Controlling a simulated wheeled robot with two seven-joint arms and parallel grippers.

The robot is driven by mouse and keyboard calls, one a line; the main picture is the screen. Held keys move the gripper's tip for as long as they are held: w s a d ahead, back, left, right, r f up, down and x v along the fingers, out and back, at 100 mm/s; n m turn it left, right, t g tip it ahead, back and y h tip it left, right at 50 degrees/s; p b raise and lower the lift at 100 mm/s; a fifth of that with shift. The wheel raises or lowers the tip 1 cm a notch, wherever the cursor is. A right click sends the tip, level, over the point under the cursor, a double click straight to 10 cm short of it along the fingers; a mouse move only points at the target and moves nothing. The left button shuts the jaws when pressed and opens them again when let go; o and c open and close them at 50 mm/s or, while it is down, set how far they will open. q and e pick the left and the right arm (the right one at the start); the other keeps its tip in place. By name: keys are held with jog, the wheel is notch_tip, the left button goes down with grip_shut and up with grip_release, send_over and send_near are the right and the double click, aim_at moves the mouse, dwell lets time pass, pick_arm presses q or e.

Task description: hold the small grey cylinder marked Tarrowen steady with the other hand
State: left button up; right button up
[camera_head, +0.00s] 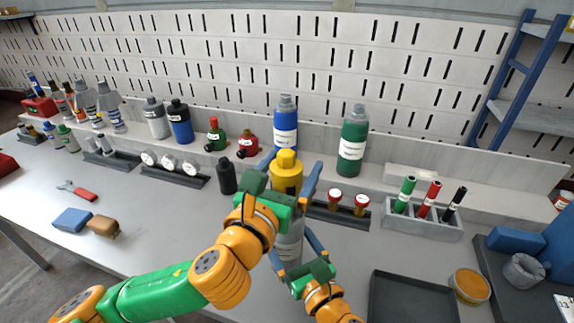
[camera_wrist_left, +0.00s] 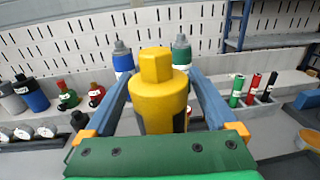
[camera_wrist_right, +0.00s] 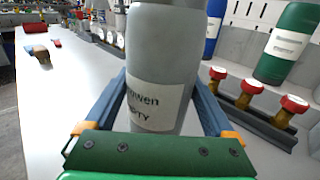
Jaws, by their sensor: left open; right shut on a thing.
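The small grey cylinder (camera_head: 289,246) stands upright near the middle of the table, with a yellow cap or valve (camera_head: 287,172) on top. In the right wrist view the grey cylinder (camera_wrist_right: 163,55) bears a white label whose visible letters end in "owen". My right gripper (camera_head: 295,252) is shut on the grey body, with one blue finger on each side. My left gripper (camera_head: 283,184) is open, its fingers on either side of the yellow top. In the left wrist view the yellow top (camera_wrist_left: 159,95) sits between the spread fingers. My left arm hides part of the cylinder.
Behind stand a blue cylinder (camera_head: 285,115) and a green cylinder (camera_head: 353,142). A black bottle (camera_head: 226,176) is close on the left. A rack with red-topped valves (camera_head: 334,196), a marker holder (camera_head: 422,226) and a dark tray (camera_head: 412,300) lie to the right. The table's left front is mostly clear.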

pick_arm(q)
jog(key=shift+d+m+h, duration=0.15)
jog(key=shift+m+h, duration=0.15)
jog(key=shift+h, duration=0.1)
jog(key=shift+g, duration=0.3)
jog(key=m+g+h, duration=0.3)
jog(key=m+h, duration=0.1)
jog(key=h, duration=0.1)
jog(key=shift+s, duration=0.1)
jog(key=shift+s+d+m+g+h, duration=0.2)
jog(key=shift+m+g+h, duration=0.35)
jog(key=shift+g, duration=0.2)
jog(key=shift+s+d+m+g+h, duration=0.1)
jog(key=shift+d+m+g+h, duration=0.1)
jog(key=shift+m+g+h, duration=0.45)
jog(key=shift+m+g+h, duration=0.3)
jog(key=shift+m+g, duration=0.2)
jog(key=shift+g, duration=0.4)
jog(key=shift+m+g+h, duration=0.5)
jog(key=shift+m+g, duration=0.2)
jog(key=shift+g, duration=0.3)
jog(key=m+g, duration=0.1)
jog(key=g, duration=0.1)
jog(key=s+m+g+h, duration=0.1)
jog(key=m+g, duration=0.1)
jog(key=g, duration=0.1)
jog(key=shift+d, duration=0.2)
jog(key=shift+c, duration=0.2)
